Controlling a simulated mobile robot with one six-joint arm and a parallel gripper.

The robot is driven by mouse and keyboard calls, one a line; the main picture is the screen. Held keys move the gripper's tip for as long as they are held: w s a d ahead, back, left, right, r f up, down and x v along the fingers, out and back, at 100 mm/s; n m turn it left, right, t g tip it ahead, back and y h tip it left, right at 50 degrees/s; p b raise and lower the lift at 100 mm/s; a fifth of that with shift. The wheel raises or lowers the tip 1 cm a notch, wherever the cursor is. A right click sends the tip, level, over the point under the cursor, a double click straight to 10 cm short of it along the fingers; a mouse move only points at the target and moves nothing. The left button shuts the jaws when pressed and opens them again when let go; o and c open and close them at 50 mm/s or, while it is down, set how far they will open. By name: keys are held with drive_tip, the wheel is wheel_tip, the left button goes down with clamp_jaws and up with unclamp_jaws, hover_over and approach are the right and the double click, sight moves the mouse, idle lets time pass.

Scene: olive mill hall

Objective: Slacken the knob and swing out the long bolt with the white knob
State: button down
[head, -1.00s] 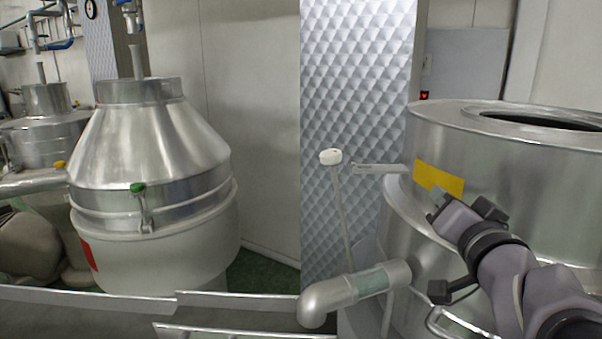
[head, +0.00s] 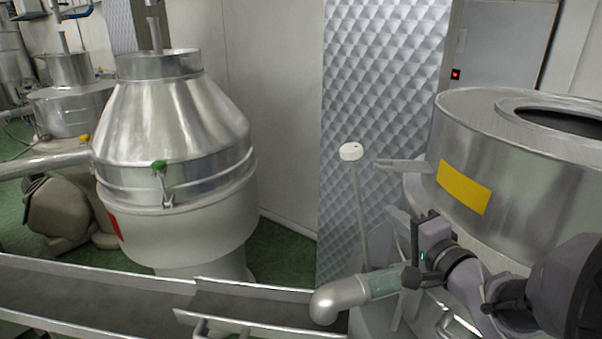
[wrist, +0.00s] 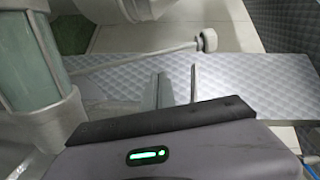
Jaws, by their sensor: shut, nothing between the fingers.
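The long bolt (head: 361,205) stands nearly upright in the head view, with the white knob (head: 351,151) at its top. The grey lug (head: 400,165) reaches left from the steel tank (head: 520,150). In the head picture the bolt shows a little left of the lug's tip, with a narrow gap between them. In the wrist view the knob (wrist: 209,40) and bolt (wrist: 130,57) lie beyond my gripper. My gripper (head: 428,218) is shut and empty, right of the bolt and below the lug, apart from the knob.
A pipe elbow with a greenish sleeve (head: 384,284) lies low beside the bolt's foot. A yellow label (head: 464,187) is on the tank. Another vessel with a green knob (head: 160,167) stands left, behind a metal trough (head: 90,277). A quilted metal panel (head: 380,75) is behind the bolt.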

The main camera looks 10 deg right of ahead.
sight(354, 169)
drive_tip(key=w+a, duration=0.1)
drive_tip(key=w, duration=0.8)
drive_tip(key=shift+f, duration=0.4)
drive_tip(key=shift+w+a, duration=0.1)
drive_tip(key=shift+a, duration=0.05)
